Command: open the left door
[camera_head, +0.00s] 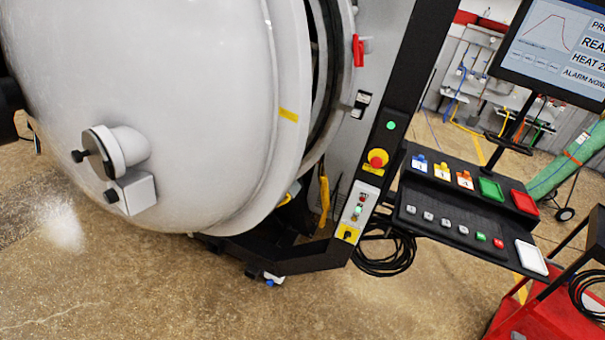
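A large white domed furnace door (190,90) fills the left half of the head camera view. A narrow dark gap shows along its right edge, between the door and the furnace rim (335,95). A round fitting with dark knobs (115,153) sticks out of the door's lower face, with a box-shaped part below it. A red latch-like part (358,50) sits on the grey panel right of the gap. A dark shape at the far left edge is cut off, and I cannot tell what it is. My gripper does not show in this view.
A control console (470,200) with buttons stands at the right, under a monitor (555,50). Black cables (385,255) lie coiled on the floor. A red cart (545,310) is at the lower right. The concrete floor (130,285) in front of the door is clear.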

